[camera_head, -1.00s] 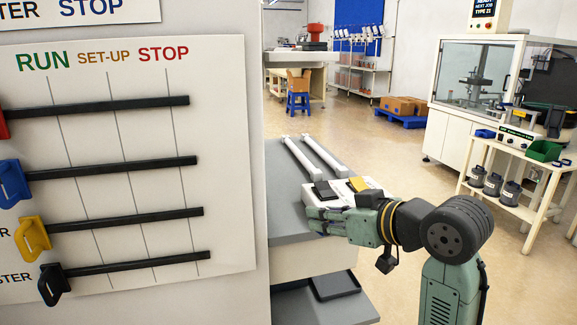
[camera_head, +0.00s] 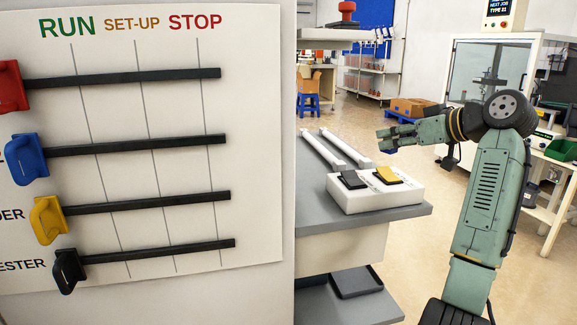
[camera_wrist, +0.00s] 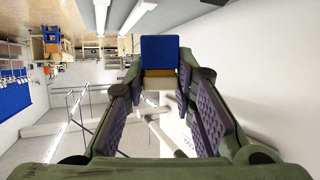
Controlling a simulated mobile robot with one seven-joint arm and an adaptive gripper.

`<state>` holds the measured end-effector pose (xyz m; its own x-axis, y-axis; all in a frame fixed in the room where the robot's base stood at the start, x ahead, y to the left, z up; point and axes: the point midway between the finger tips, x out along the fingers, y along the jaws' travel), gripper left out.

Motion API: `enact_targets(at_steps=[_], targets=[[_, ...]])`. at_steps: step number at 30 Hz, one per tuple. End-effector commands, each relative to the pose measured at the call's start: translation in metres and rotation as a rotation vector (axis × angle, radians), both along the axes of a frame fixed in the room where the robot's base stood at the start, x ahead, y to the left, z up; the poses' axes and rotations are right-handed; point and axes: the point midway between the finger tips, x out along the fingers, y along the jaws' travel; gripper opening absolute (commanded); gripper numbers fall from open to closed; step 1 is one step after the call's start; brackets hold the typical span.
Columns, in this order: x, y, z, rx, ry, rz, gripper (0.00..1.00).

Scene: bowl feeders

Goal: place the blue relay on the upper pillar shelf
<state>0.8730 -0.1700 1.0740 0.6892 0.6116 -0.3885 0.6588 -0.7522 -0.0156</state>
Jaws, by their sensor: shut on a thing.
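My gripper (camera_head: 384,141) is shut on the blue relay, raised above and behind the right part of the grey upper surface in the head view. The relay (camera_wrist: 160,50) shows in the wrist view as a blue square with an orange-brown lower band, between the fingertips (camera_wrist: 160,75). In the head view only a small blue edge (camera_head: 388,151) shows under the fingers. A grey upper shelf-like surface (camera_head: 400,221) stands beside the white panel, with a lower grey shelf (camera_head: 325,308) beneath. I cannot tell whether this upper surface is the pillar shelf.
A white box (camera_head: 375,199) with a black and a yellow rocker stands on the upper surface, beside two pale rails (camera_head: 325,150). A dark tray (camera_head: 356,281) lies on the lower shelf. The panel (camera_head: 255,150) with coloured sliders fills the left. Open floor lies behind.

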Motion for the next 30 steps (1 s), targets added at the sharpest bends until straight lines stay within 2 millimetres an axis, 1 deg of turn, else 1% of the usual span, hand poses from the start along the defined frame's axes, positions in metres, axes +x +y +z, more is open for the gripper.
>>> enact_targets(at_steps=[1,4,6,8,21,24,30], targets=[[0.002,-0.009,0.001,0.003,0.001,-0.007,0.0],[0.003,-0.016,0.002,0.002,0.001,-0.01,0.0],[0.002,-0.013,0.002,0.002,0.0,-0.009,0.0],[0.0,-0.004,0.002,0.001,0.0,-0.009,0.0],[-0.037,0.108,0.003,0.002,-0.001,-0.006,0.0],[-0.044,0.13,0.003,0.002,-0.001,-0.007,0.0],[-0.056,0.167,0.004,0.003,0.0,-0.008,0.0]])
